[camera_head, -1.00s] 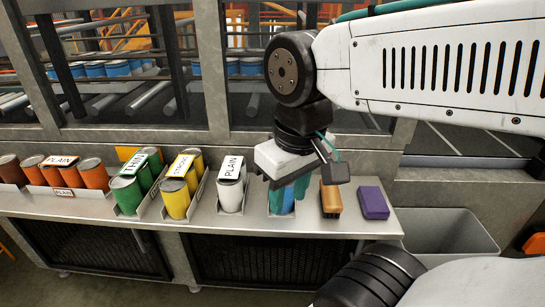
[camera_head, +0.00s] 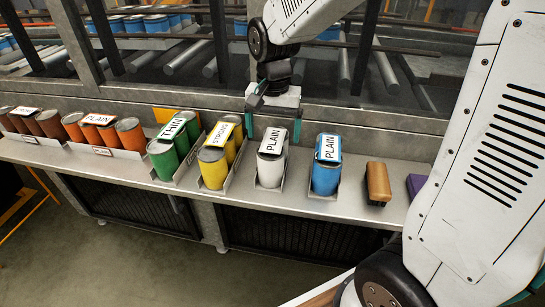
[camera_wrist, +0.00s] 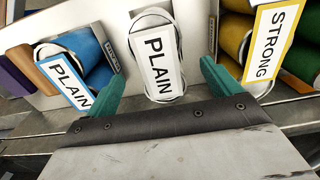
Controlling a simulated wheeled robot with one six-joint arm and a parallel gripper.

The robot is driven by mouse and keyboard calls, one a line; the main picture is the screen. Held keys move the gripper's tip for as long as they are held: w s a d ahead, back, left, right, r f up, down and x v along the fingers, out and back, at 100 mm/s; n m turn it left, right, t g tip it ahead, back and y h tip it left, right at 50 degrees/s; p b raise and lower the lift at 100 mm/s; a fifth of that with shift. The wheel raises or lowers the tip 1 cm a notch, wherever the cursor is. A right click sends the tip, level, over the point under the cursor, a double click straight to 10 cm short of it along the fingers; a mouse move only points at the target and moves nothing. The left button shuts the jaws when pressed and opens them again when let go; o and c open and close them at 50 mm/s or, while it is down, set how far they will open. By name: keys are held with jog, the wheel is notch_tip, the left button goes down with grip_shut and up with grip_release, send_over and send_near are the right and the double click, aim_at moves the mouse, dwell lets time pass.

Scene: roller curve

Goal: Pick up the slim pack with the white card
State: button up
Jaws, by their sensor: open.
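The pack with the white card (camera_head: 270,160) is a white pair of cans under a white card reading PLAIN, standing in a metal holder on the counter. It also shows in the wrist view (camera_wrist: 156,60), upper middle. My gripper (camera_head: 273,122) is open and empty, above and behind this pack in the head view. In the wrist view the teal fingers (camera_wrist: 163,90) stand apart, one to each side of the white pack's near end in the picture. I cannot tell the height gap, but no contact shows.
A blue pack (camera_head: 326,175) with a PLAIN card stands right of the white one; a yellow pack (camera_head: 213,165) with a STRONG card stands left. Green, orange and brown packs lie further left. A wooden block (camera_head: 378,182) and a purple block (camera_head: 417,186) are at right. A window ledge runs behind.

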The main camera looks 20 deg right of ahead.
notch_tip(320, 180, down, 8)
jog(key=shift+f, duration=0.1)
dwell(0.4)
jog(key=c, duration=1.5)
jog(key=shift+w, duration=0.1)
jog(key=shift+c, duration=0.4)
jog(key=shift+r, duration=0.2)
